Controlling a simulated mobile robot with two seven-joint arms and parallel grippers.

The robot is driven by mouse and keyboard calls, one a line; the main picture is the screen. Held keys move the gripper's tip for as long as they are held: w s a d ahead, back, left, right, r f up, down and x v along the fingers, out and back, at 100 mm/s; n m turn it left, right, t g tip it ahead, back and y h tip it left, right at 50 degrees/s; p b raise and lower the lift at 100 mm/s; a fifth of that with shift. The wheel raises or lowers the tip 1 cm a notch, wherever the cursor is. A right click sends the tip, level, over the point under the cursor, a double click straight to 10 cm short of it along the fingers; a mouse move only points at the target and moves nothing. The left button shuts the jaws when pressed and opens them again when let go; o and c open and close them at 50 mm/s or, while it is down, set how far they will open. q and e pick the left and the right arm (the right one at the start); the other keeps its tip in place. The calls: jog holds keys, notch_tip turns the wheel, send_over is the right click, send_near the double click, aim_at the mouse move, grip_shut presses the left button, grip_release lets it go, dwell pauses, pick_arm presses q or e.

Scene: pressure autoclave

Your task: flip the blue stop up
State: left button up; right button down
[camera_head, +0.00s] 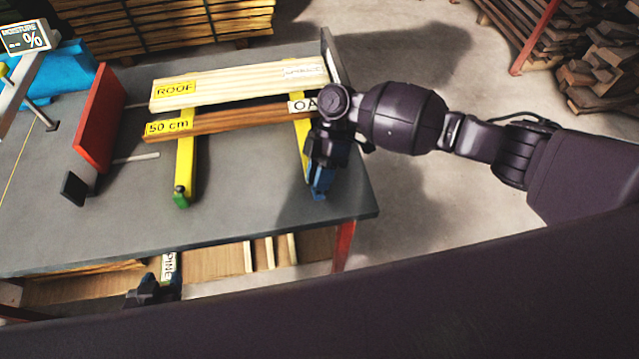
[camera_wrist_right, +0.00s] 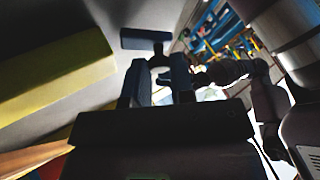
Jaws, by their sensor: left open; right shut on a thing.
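The blue stop (camera_head: 320,187) is at the near end of the right yellow bar (camera_head: 302,140), at the right side of the grey bench. My right gripper (camera_head: 322,165) is over it, shut on it, and hides most of it. In the right wrist view the two dark fingers (camera_wrist_right: 161,84) stand either side of a narrow part, with a dark flat plate (camera_wrist_right: 145,40) beyond; shadow makes the stop's tilt unclear. My left gripper (camera_head: 148,292) is open, low at the bench's front, beside a strip labelled PINE (camera_head: 169,266).
Boards labelled ROOF (camera_head: 215,88) and 50 cm (camera_head: 220,121) lie across the two yellow bars. The left yellow bar (camera_head: 185,160) ends in a green stop (camera_head: 181,197). A red panel (camera_head: 98,120) stands at left. The bench front (camera_head: 250,222) is clear.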

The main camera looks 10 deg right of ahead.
jog(key=shift+w+g+b, duration=0.35)
jog(key=shift+g+b, duration=0.15)
jog(key=shift+b, duration=0.05)
pick_arm(q)
jog(key=shift+s+f, duration=0.25)
jog(key=shift+f, duration=1)
pick_arm(e)
jog(key=shift+r, duration=0.1)
